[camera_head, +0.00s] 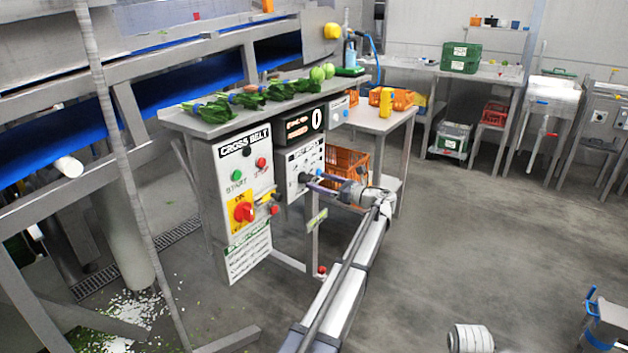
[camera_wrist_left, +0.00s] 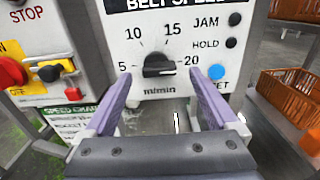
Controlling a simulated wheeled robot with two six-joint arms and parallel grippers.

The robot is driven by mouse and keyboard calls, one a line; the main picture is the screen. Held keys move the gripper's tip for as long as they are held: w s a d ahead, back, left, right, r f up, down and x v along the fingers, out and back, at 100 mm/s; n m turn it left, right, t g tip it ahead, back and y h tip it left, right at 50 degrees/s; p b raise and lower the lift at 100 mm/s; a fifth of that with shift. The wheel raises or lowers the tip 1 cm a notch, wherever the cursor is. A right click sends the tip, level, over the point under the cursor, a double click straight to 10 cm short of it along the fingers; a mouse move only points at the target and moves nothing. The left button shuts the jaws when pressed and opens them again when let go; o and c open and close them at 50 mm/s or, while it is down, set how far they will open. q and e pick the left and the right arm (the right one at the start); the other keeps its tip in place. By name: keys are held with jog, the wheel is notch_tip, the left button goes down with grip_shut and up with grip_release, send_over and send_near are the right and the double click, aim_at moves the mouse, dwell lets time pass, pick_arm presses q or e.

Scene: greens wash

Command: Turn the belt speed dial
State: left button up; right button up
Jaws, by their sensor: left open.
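The belt speed dial (camera_wrist_left: 159,65) is a black knob on a white panel marked 5, 10, 15 and 20, with "m/min" below it. In the left wrist view it sits between and beyond the purple fingers of my left gripper (camera_wrist_left: 165,103). The fingers are spread apart, one to each side, and I see no contact with the knob. In the head view my left gripper (camera_head: 318,182) is at the panel (camera_head: 305,160), and the dial is small there at the fingertips. My right gripper is not in view.
Beside the dial are a blue RESET button (camera_wrist_left: 216,72) and black JAM and HOLD lamps. To the left is the cross belt panel (camera_head: 243,165) with a red knob on yellow (camera_head: 243,211). Orange crates (camera_head: 345,163) stand right of the panel. Open floor lies to the right.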

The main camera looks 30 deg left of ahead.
aim_at(310, 179)
pick_arm(q)
jog(key=shift+w+a, duration=0.1)
jog(key=shift+a, duration=1.7)
jog(key=shift+c, duration=0.3)
jog(key=c, duration=1.3)
jog(key=n, duration=0.6)
jog(key=shift+s+r, duration=0.1)
jog(key=shift+s, duration=0.1)
jog(key=n, duration=0.5)
jog(key=shift+s+n, duration=0.15)
jog(key=shift+n, duration=0.45)
